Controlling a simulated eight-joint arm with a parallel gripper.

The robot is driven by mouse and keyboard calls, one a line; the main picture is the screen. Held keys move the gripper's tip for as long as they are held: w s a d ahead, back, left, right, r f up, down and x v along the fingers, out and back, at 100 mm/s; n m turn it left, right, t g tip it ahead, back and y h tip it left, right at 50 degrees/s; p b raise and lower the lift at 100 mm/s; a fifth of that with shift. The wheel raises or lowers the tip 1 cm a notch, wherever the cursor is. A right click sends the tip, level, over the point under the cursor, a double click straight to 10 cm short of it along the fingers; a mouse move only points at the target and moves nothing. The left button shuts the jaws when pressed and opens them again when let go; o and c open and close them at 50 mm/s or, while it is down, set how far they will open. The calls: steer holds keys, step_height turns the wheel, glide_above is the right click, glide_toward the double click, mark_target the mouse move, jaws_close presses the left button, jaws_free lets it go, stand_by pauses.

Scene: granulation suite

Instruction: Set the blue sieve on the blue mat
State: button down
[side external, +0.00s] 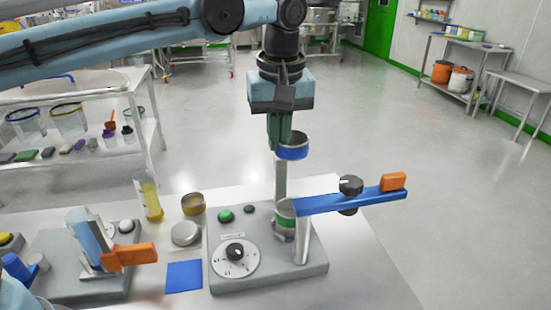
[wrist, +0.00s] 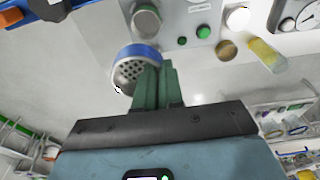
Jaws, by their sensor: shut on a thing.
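The blue sieve (side external: 292,153), a short metal cup with a blue band, is held in the air above the grey machine. My gripper (side external: 280,138) is shut on its side, fingers pointing down. In the wrist view the sieve (wrist: 138,68) shows its perforated metal face at the left of my green fingers (wrist: 158,68). The blue mat (side external: 184,276) is a flat square lying on the white table, left of the machine. It looks bare, and the sieve is well above it and to its right. The mat is not visible in the wrist view.
The grey machine (side external: 305,262) carries a dial, posts, a green-banded cup (side external: 285,218) and a blue arm (side external: 350,201) with an orange end. A brass-coloured cup (side external: 193,204), a metal disc (side external: 186,234) and a yellow-filled cylinder (side external: 149,197) stand near the mat. Another device (side external: 85,280) sits left.

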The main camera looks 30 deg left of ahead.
steer(key=s+a+f+n, duration=0.1)
steer(key=s+f+n, duration=0.25)
steer(key=s, duration=0.55)
steer(key=s+a+f+n+g, duration=0.1)
steer(key=s+f+n, duration=0.25)
steer(key=s, duration=0.65)
steer(key=s+a+f+n, duration=0.15)
steer(key=s+f, duration=0.25)
steer(key=s, duration=0.5)
steer(key=shift+n, duration=0.35)
steer(key=w+a+f, duration=0.4)
steer(key=w, duration=0.1)
steer(key=w+a+f, duration=0.2)
steer(key=w+a, duration=0.1)
steer(key=shift+f, duration=2.25)
steer(key=shift+f, duration=0.1)
steer(key=c, duration=1.3)
jaws_free()
steer(key=shift+f, duration=0.1)
steer(key=shift+o, duration=0.2)
